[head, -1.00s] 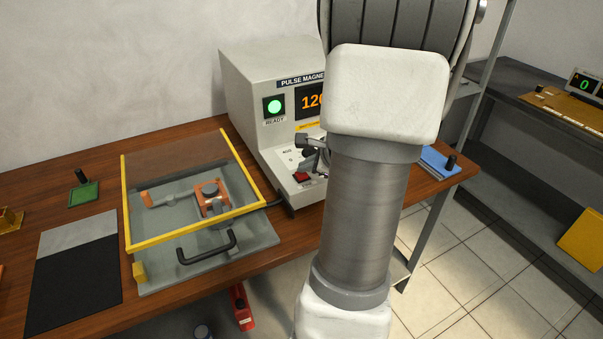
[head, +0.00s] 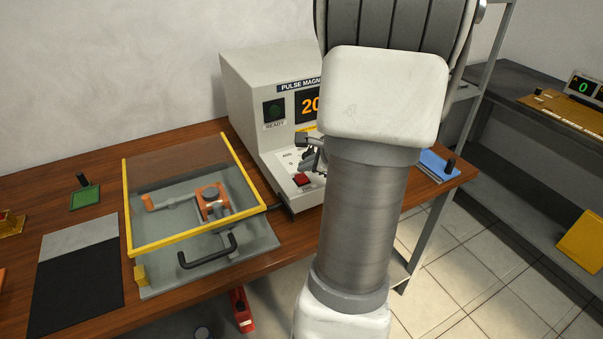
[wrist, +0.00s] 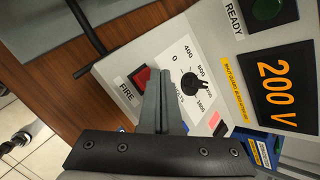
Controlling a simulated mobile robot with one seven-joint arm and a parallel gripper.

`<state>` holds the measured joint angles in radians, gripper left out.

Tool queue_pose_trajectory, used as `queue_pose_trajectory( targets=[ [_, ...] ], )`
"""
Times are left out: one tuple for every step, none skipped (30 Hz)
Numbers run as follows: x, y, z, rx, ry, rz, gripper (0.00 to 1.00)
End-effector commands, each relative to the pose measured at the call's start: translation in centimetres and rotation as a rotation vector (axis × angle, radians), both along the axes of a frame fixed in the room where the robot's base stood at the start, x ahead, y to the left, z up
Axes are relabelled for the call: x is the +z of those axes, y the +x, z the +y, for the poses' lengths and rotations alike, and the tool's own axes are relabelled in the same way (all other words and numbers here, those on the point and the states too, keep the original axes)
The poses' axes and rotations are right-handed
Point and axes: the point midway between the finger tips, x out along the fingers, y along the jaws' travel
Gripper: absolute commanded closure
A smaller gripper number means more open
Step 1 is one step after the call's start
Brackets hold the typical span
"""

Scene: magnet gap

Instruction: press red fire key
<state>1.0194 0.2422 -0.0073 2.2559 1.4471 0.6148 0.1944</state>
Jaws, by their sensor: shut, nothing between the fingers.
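The red FIRE key (head: 302,180) sits on the sloped front panel of the pulse magnet unit (head: 268,90). In the wrist view the key (wrist: 141,78) is left of my fingertips, beside the black dial. My gripper (wrist: 163,75) is shut and empty, its fingers over the panel between key and dial. In the head view my gripper (head: 312,150) shows just above and right of the key, partly hidden by my arm. The display (wrist: 274,94) reads 200 V, and the READY lamp (head: 274,110) is dark.
A blue pad (head: 437,163) lies to the right.

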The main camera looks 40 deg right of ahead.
Motion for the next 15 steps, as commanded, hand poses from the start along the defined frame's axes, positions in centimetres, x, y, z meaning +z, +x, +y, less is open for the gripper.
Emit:
queue_pose_trajectory(
  targets=[
    [0.2, 0.0, 0.0, 0.0, 0.0, 0.0, 1.0],
    [0.2, 0.0, 0.0, 0.0, 0.0, 0.0, 1.0],
    [0.2, 0.0, 0.0, 0.0, 0.0, 0.0, 1.0],
    [0.1, 0.0, 0.0, 0.0, 0.0, 0.0, 1.0],
    [0.1, 0.0, 0.0, 0.0, 0.0, 0.0, 1.0],
    [0.1, 0.0, 0.0, 0.0, 0.0, 0.0, 1.0],
    [0.1, 0.0, 0.0, -0.001, -0.001, -0.001, 1.0],
    [0.1, 0.0, 0.0, -0.001, -0.001, -0.001, 1.0],
    [0.2, 0.0, 0.0, -0.001, -0.001, -0.001, 1.0],
    [0.2, 0.0, 0.0, -0.001, -0.001, -0.001, 1.0],
    [0.3, 0.0, 0.0, -0.001, -0.001, -0.001, 1.0],
    [0.5, 0.0, 0.0, -0.001, -0.001, -0.001, 1.0],
    [0.7, 0.0, 0.0, -0.001, -0.001, -0.001, 1.0],
    [0.9, 0.0, 0.0, 0.0, -0.001, -0.001, 1.0],
    [1.3, 0.0, 0.0, 0.0, -0.002, -0.001, 1.0]
  ],
)
